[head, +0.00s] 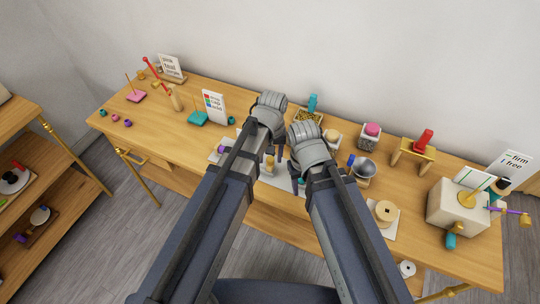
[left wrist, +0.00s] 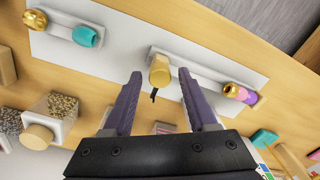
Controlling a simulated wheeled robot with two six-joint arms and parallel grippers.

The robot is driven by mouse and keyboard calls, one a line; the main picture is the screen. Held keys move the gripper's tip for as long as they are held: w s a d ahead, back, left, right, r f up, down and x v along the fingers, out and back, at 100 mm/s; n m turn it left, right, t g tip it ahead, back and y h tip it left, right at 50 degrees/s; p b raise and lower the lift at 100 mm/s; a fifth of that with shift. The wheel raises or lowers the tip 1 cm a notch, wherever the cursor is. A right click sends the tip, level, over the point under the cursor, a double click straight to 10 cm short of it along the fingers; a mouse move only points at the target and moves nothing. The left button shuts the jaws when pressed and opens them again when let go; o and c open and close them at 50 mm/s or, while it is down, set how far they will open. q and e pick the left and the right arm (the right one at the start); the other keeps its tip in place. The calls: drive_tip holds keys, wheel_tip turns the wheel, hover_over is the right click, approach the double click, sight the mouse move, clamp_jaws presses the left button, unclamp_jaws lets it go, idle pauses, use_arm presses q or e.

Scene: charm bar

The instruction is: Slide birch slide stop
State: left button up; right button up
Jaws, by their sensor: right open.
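The birch slide stop (left wrist: 159,71) looks like a short pale wooden cylinder at one end of a narrow raised white strip (left wrist: 190,75) in the left wrist view. It also shows in the head view (head: 269,166), between my arms. My left gripper (left wrist: 160,86) is open, with one purple finger on each side of the stop; I cannot tell whether they touch it. In the head view my left gripper (head: 266,150) partly hides the work area. My right gripper (head: 297,178) is open close by on the right, its fingers partly hidden.
Gold, pink and purple beads (left wrist: 241,93) sit at the strip's far end. A gold bead (left wrist: 35,19) and a teal bead (left wrist: 85,37) lie on another strip. A metal bowl (head: 362,168) and a cream block (head: 458,208) stand right on the crowded table.

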sight(271, 158)
idle(0.3)
use_arm(q)
wheel_tip(271, 158, up, 8)
drive_tip(key=p, duration=0.8)
drive_tip(key=shift+d, duration=0.1)
drive_tip(key=shift+f, duration=0.1)
use_arm(e)
wheel_tip(271, 158, up, 8)
drive_tip(key=shift+f, duration=0.1)
